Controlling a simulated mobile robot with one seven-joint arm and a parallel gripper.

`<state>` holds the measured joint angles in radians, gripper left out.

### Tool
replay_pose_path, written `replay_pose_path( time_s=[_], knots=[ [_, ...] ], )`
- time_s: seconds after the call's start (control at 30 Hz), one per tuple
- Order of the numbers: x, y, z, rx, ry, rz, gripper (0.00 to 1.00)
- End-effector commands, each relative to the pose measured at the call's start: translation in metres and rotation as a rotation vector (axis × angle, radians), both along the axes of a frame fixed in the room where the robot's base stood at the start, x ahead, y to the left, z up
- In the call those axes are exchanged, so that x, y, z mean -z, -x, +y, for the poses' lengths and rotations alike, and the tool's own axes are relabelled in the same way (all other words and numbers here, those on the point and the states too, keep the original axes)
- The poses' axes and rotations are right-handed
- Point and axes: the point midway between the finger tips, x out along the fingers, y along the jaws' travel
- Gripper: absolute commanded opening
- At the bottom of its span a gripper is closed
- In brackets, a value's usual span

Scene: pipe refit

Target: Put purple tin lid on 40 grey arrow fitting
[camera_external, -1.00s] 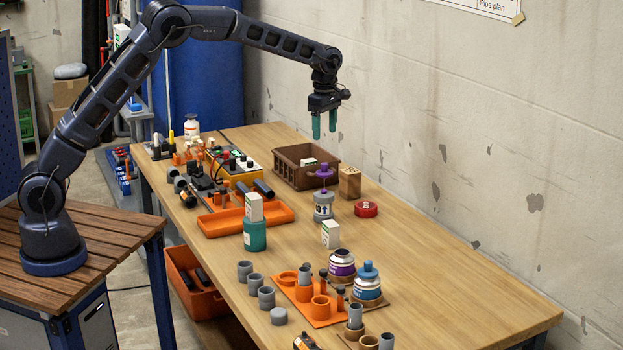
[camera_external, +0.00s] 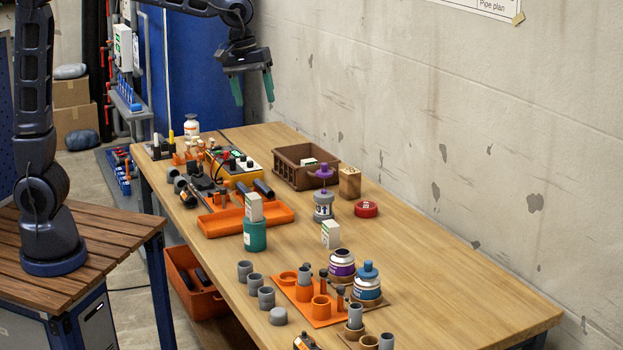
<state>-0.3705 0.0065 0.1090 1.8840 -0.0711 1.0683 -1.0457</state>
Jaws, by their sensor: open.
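The fitting stands upright on the table and bears a pale label with an arrow; a number 40 is too small to read. How closely the lid seats cannot be told. My gripper (camera_external: 254,101) is open and empty, high above the table's far end, up and left of the lid and well apart from it. The purple-labelled tin (camera_external: 341,266) stands open nearer the front.
The table's right side is clear.

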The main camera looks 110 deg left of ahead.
Motion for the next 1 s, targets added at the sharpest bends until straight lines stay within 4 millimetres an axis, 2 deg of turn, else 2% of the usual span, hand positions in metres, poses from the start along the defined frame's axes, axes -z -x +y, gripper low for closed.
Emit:
replay_pose_path(
  time_s=[0.03, 0.2, 0.5, 0.8, 1.0],
  knots=[
    [-0.006, 0.011, -0.02, 0.068, -0.013, -0.011, 0.67],
    [-0.015, 0.05, -0.077, 0.314, -0.065, -0.037, 0.67],
    [-0.012, 0.129, -0.162, 0.744, -0.175, -0.081, 0.67],
    [0.015, 0.214, -0.222, 1.166, -0.307, -0.12, 0.67],
    [0.038, 0.257, -0.245, 1.389, -0.39, -0.139, 0.67]
  ],
)
